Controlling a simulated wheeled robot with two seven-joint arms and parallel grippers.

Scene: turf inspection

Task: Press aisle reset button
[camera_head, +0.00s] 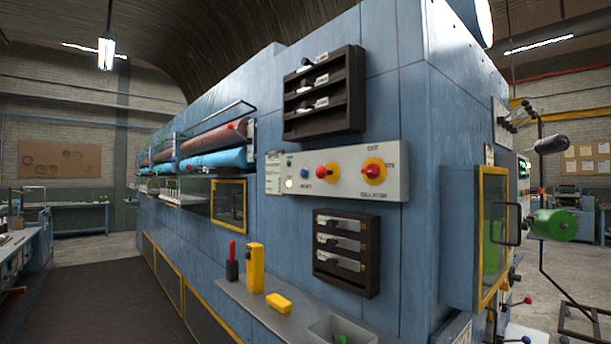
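A pale control panel (345,185) is on the blue machine's near side, right of the picture's middle. It has two red knobs on yellow backings, a left red knob (321,172) and a right red knob (372,171). A small blue button (304,172) and a small pale, lit-looking button (289,183) sit at the panel's left part. The panel's lettering is too small to read surely, so I cannot tell which control is the aisle reset button. Neither of my grippers shows in the head view.
Dark racks are above (355,90) and below (368,255) the panel. A grey ledge (250,300) juts out below, bearing a yellow bottle (255,268), a yellow block (278,303) and a red-handled tool (232,262). A workbench (20,250) stands left; the dark aisle floor (100,290) looks clear.

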